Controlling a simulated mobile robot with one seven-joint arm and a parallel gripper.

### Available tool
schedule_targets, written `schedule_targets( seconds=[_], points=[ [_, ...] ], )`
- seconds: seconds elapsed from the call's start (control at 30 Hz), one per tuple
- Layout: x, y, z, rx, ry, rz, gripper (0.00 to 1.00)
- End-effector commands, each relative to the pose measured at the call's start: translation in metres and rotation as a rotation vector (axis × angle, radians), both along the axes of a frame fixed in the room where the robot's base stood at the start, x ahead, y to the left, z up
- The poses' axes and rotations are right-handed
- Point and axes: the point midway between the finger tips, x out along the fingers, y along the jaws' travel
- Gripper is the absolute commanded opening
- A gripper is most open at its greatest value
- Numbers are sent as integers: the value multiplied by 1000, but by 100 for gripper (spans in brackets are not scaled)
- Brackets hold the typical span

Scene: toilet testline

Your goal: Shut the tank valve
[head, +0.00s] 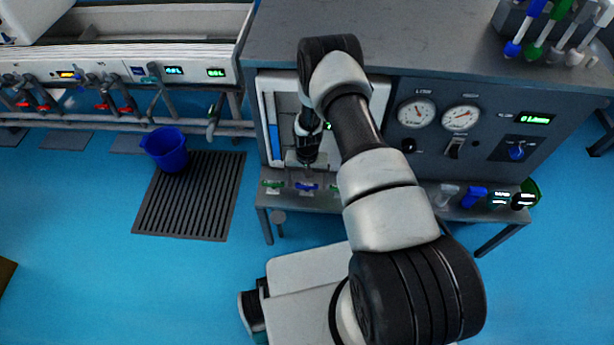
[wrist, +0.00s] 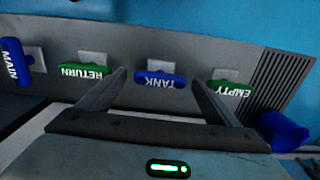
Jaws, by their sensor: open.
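The tank valve is a blue handle labelled TANK (wrist: 160,80), lying crosswise in the wrist view over a light square plate. It also shows as a small blue handle in the head view (head: 306,187), on the front shelf of the grey bench. My gripper (wrist: 157,77) is open and empty. In the wrist view its two fingers appear on either side of the tank handle, with gaps to both ends. In the head view my gripper (head: 306,167) hangs just above and behind the handle. I cannot tell the exact distance between them.
The green EMPTY handle (wrist: 232,88) and green RETURN handle (wrist: 84,71) flank the tank handle. The blue MAIN handle (wrist: 15,62) is turned lengthwise. A blue bucket (head: 165,149) stands by a dark floor grate (head: 190,196). A gauge panel (head: 440,140) is right of my arm.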

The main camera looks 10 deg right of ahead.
Motion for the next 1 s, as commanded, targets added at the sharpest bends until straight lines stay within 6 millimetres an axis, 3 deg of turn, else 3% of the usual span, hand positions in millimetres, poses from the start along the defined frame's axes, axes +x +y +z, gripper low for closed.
schedule_targets(
  seconds=[0.17, 0.7, 1.0],
  points=[
    [2, 0, 24, 0, -3, 0, 84],
    [1, 0, 148, -1, -3, 0, 84],
    [0, 0, 173, 0, 0, -1, 84]
  ],
)
